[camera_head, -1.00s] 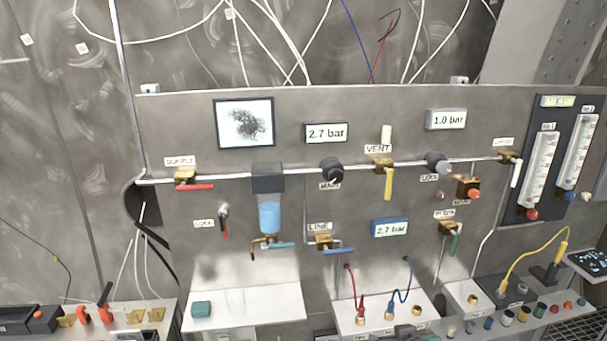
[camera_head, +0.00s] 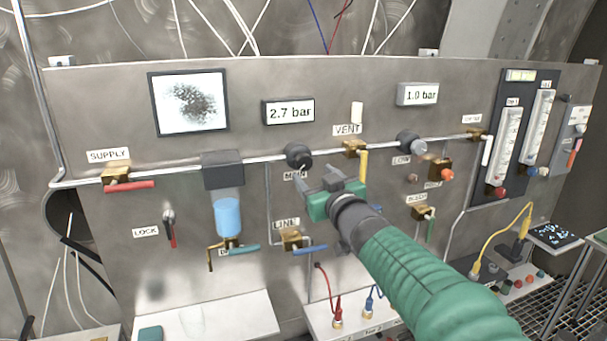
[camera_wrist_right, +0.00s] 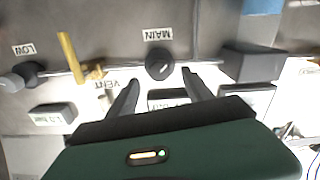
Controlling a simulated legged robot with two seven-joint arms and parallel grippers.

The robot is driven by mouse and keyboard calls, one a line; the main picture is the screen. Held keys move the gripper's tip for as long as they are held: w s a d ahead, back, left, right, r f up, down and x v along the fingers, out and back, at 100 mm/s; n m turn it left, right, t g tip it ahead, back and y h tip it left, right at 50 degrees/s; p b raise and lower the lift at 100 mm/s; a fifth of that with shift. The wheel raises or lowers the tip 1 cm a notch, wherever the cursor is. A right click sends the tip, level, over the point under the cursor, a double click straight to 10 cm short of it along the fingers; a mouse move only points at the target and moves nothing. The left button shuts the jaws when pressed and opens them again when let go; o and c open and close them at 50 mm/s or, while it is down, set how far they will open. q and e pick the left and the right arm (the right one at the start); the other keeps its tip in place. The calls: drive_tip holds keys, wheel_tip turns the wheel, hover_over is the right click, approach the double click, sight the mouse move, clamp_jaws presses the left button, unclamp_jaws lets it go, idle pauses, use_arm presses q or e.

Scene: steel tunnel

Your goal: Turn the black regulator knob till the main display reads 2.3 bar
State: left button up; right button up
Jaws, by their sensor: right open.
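The black regulator knob (camera_head: 298,157), labelled MAIN, sits on the pipe of the grey panel. The main display (camera_head: 288,111) above it reads 2.7 bar. My right gripper (camera_head: 330,180) is open and empty, just below and to the right of the knob in the head view. In the right wrist view, which is upside down, the knob (camera_wrist_right: 159,65) shows beyond the gap between the open fingers (camera_wrist_right: 160,85), apart from them. My left gripper is not in view.
The yellow VENT handle (camera_head: 363,166) hangs close to the right of my gripper. The LOW regulator (camera_head: 410,143) and a 1.0 bar display (camera_head: 417,94) are further right. A blue-bowled filter (camera_head: 227,215) is left of the knob. The LINE valve (camera_head: 292,240) is below.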

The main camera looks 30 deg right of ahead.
sight(305, 164)
drive_tip(key=x, duration=0.2)
drive_tip(key=b+x, duration=0.1)
drive_tip(key=x, duration=0.2)
drive_tip(key=shift+w+d+r, duration=0.15)
drive_tip(key=shift+w+r, duration=0.05)
drive_tip(key=shift+w, duration=0.1)
drive_tip(key=shift+w+d+f, duration=0.1)
drive_tip(key=shift+w+d, duration=0.05)
drive_tip(key=shift+w, duration=0.35)
drive_tip(key=shift+s, duration=0.25)
drive_tip(key=c, duration=0.3)
clamp_jaws()
